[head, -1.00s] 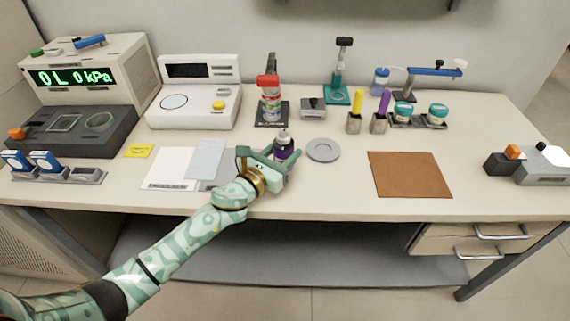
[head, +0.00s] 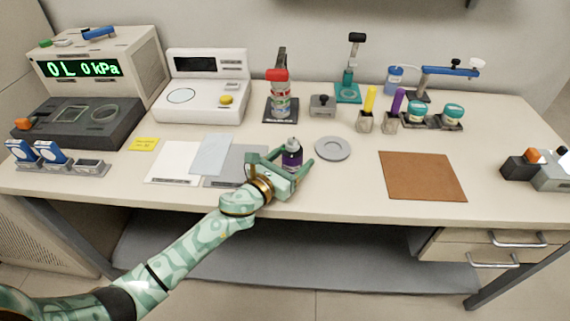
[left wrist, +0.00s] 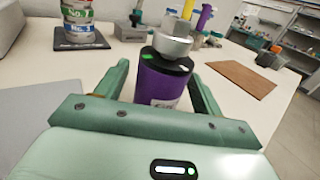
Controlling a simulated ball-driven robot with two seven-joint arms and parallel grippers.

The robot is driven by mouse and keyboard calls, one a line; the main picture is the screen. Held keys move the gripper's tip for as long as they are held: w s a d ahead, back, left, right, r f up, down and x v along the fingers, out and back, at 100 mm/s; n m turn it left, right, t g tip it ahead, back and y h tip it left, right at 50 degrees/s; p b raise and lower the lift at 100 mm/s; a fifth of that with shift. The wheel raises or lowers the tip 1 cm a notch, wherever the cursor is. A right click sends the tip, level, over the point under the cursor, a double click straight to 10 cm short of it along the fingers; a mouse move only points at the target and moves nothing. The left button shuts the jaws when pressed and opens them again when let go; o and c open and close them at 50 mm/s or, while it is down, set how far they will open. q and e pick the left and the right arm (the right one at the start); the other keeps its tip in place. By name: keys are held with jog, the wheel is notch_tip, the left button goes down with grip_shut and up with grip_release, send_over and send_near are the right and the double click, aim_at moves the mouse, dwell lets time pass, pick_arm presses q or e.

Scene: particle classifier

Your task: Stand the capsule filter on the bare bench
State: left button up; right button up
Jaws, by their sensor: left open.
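A purple cylinder with a black top and grey cap (head: 292,154), which I take for the capsule filter, is upright on or just above bare bench near the front, right of a dark grey mat. In the left wrist view the purple body (left wrist: 163,84) is between my jaws, with a gap on each side. My left gripper (head: 291,163) is open around it and reaches in from the front left. The filter's foot is hidden behind the gripper. My right gripper is out of view.
The dark grey mat (head: 228,180) and a white sheet (head: 175,163) lie to the left. A grey round plate (head: 332,148) is just right of the filter. A brown mat (head: 422,176) lies further right. Bare bench (head: 345,185) lies between them.

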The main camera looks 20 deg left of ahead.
pick_arm(q)
jog(key=v, duration=1.2)
jog(key=shift+r+p, duration=0.15)
jog(key=shift+p, duration=0.15)
